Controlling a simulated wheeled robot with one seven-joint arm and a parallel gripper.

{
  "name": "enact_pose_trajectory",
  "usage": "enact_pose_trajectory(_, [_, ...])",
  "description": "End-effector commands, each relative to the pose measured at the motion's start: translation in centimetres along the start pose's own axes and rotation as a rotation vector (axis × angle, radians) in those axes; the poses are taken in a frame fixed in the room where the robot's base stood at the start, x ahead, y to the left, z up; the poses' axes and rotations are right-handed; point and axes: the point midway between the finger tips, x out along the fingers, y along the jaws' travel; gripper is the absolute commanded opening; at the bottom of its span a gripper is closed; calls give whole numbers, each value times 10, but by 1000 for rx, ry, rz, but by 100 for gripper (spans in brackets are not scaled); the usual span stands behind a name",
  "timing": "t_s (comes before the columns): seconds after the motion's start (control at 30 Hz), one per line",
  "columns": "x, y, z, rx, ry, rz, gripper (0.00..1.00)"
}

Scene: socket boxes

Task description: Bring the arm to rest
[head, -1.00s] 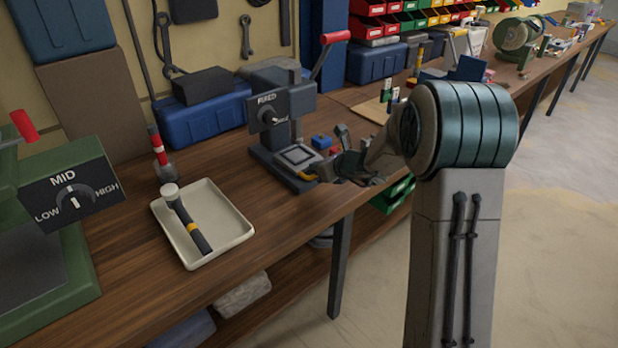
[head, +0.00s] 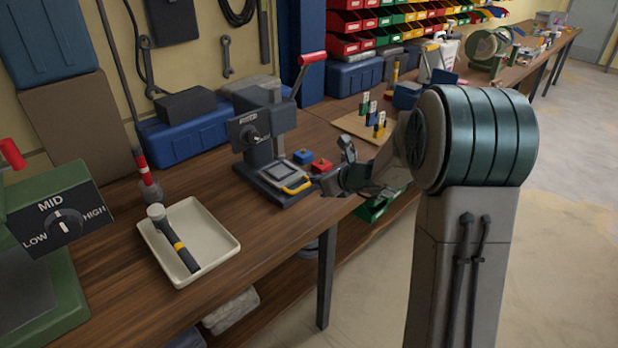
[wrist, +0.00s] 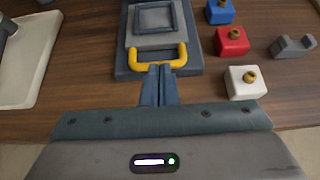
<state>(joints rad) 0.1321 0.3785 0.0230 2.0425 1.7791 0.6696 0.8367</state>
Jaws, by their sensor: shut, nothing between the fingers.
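My gripper (head: 318,184) is at the end of my folded arm, over the front edge of the workbench, just right of a grey press with a yellow handle. In the wrist view its two fingers (wrist: 158,84) are together with nothing between them. They point at the yellow handle (wrist: 158,60) on the press's tray. I cannot tell whether the fingertips touch the handle.
Blue (wrist: 220,12), red (wrist: 231,41) and white (wrist: 244,82) blocks with brass knobs lie right of the press (head: 265,140), with a grey bracket (wrist: 293,47). A white tray (head: 222,238) holds a hammer-like tool. Open floor (head: 565,220) lies to the right.

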Motion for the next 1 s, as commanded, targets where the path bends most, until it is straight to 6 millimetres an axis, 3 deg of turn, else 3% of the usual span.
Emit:
enact_pose_trajectory(0.2, [-18,4,5,-33,5,13,0])
enact_pose_trajectory(0.33, [-37,29,14,-202,30,71,0])
enact_pose_trajectory(0.5, [-81,82,22,-613,95,210,0])
enact_pose_trajectory(0.7, [-141,132,8,-1121,186,389,0])
enact_pose_trajectory(1.0, [-237,168,-31,-1837,354,689,0])
